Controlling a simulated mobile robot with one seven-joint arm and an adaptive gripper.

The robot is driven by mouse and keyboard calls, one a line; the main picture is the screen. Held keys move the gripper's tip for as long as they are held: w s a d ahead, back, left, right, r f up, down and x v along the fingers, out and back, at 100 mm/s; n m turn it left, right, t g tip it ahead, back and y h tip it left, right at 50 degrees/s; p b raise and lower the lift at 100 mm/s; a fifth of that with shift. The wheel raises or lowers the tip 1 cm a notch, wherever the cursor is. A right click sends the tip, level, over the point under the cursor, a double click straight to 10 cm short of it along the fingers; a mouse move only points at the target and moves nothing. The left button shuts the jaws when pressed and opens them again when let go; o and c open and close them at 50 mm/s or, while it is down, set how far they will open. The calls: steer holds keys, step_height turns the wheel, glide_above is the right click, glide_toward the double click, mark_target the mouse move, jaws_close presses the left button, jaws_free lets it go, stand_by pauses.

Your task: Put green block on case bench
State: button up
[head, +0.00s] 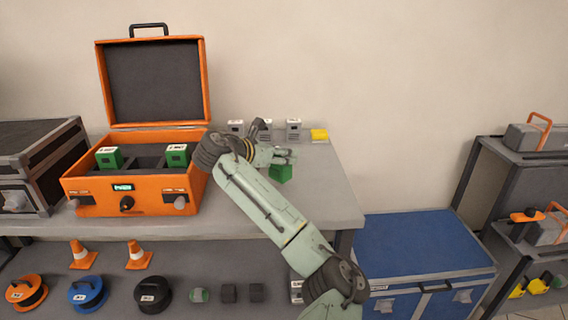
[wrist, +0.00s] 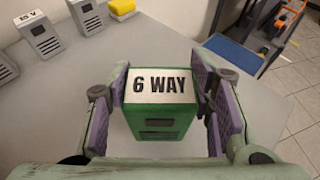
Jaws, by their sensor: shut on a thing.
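My gripper (head: 278,156) is shut on a green block (head: 281,173) over the right part of the grey case bench (head: 325,185). In the wrist view the green block (wrist: 160,122) has a white top reading "6 WAY" and sits between the purple finger pads of my gripper (wrist: 162,95). The bench top (wrist: 75,115) shows under and around it. I cannot tell whether the block touches the bench. Two other green blocks, a left one (head: 109,158) and a right one (head: 177,155), sit in the open orange case (head: 132,194) on the bench.
Grey blocks (head: 236,128) and a yellow block (head: 319,135) stand along the bench's back edge. A blue case (head: 425,243) lies right of the bench. A lower shelf holds orange cones (head: 138,256) and cable reels (head: 88,292). Bare bench top lies around the held block.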

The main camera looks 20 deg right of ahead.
steer(key=shift+w+d, duration=0.55)
steer(key=shift+w, duration=0.05)
steer(key=shift+f+p, duration=0.6)
steer(key=shift+f, duration=1.15)
steer(key=shift+f, duration=0.15)
steer(key=o, duration=1.4)
